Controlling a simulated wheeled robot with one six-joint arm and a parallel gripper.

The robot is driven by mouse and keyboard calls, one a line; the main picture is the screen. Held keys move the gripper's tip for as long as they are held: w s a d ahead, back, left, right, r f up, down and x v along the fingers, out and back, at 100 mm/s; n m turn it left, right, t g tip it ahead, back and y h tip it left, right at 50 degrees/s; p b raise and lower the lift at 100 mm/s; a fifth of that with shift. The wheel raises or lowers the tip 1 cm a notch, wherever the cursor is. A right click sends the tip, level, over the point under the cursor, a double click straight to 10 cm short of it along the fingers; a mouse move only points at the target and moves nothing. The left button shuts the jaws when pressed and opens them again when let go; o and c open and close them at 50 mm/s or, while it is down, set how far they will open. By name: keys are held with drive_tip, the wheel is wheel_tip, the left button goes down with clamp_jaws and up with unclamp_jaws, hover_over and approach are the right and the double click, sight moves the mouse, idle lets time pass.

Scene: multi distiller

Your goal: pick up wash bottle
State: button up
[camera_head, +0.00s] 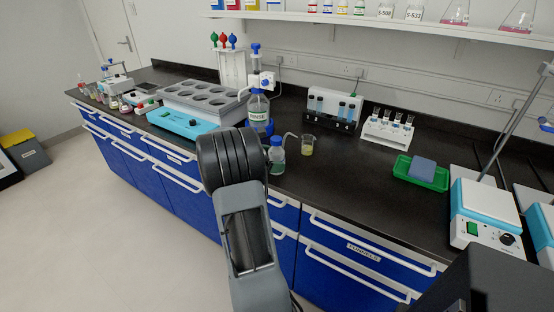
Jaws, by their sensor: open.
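A small clear bottle with a blue cap and a pale curved spout, which looks like the wash bottle (277,160), stands upright near the front edge of the black bench. Its spout points right, towards a small beaker. Part of its lower left side is close to or behind my arm in the picture. My arm rises from the bottom middle, just left of this bottle. My gripper does not show; it seems hidden behind the dark arm joint. A taller bottle marked RINSE (258,108), with a blue dispenser top, stands behind the small bottle.
A beaker (308,145) with yellowish liquid stands right of the bottle. A blue-fronted block with round wells (195,105) is left. A tube rack (387,130), a green tray (421,175) and a white-and-blue stirrer (483,212) stand right. Bare bench lies between beaker and tray.

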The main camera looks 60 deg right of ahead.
drive_tip(key=shift+x, duration=0.75)
drive_tip(key=c, duration=0.8)
drive_tip(key=shift+r, duration=0.15)
